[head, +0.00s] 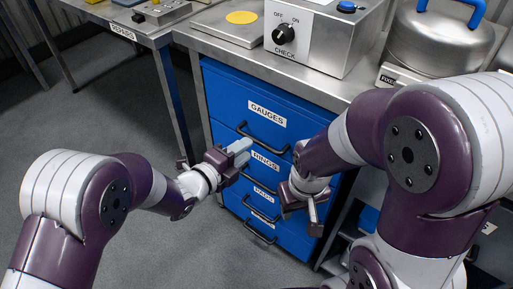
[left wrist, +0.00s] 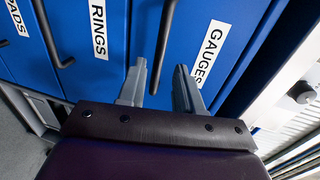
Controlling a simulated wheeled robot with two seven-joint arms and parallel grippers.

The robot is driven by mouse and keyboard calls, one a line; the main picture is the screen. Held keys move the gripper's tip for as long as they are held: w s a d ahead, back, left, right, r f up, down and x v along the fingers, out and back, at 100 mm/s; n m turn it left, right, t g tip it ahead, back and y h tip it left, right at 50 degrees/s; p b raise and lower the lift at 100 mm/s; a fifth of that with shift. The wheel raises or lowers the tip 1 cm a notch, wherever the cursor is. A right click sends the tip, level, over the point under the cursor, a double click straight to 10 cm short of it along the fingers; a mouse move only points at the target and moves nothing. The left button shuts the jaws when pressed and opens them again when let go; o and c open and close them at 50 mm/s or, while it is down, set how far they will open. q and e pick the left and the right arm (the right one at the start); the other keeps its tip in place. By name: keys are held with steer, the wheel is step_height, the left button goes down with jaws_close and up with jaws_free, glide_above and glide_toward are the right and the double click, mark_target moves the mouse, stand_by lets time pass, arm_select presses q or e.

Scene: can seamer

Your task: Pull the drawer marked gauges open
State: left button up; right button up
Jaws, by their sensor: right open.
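The blue drawer marked GAUGES (head: 228,92) is the top one of the cabinet and looks shut. Its black bar handle (head: 270,143) is below the label. In the left wrist view the handle (left wrist: 166,35) runs down between the fingers of my left gripper (left wrist: 160,82). These fingers are parted, with a gap on each side of the bar. In the head view my left gripper (head: 240,151) is at the left end of the handle; whether it touches is unclear. My right gripper (head: 301,211) is open and empty in front of the lower drawers' right side.
Drawers marked RINGS (head: 266,160) and PADS (head: 264,194), and one more, sit below, all with bar handles. A checker box (head: 338,45) with a knob stands on the steel worktop (head: 225,42). Floor left of the cabinet is free.

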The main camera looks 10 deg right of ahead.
mark_target(256, 140)
arm_select(q)
steer(key=b+x, duration=0.1)
steer(key=x, duration=0.5)
steer(key=shift+w+d, duration=0.1)
jaws_close()
arm_select(e)
steer(key=shift+f, duration=0.95)
steer(key=shift+s, duration=0.1)
